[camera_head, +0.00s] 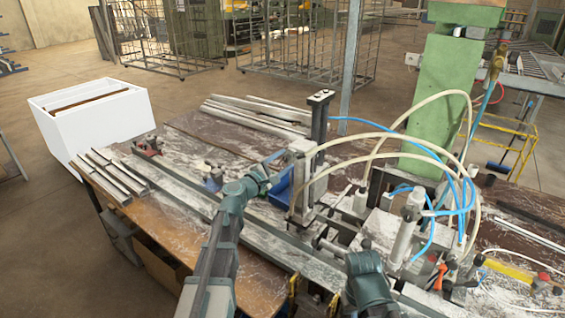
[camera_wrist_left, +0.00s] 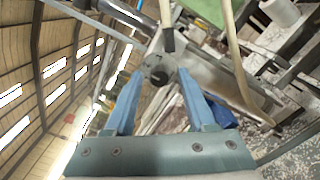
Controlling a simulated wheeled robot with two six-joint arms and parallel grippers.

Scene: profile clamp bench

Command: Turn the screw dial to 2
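My left gripper (camera_head: 272,168) is beside the upright clamp unit (camera_head: 304,180) in the head view, reaching toward its pale upper block. In the left wrist view its two blue fingers (camera_wrist_left: 160,88) are apart with nothing held between them. A round grey metal piece with a dark hole (camera_wrist_left: 159,73), possibly the screw dial, faces the camera just beyond the fingertips. I see no contact with it. No numbers or pointer can be read on it.
Blue and cream hoses (camera_head: 425,150) arch over the machine at right. A green column (camera_head: 432,100) stands behind it.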

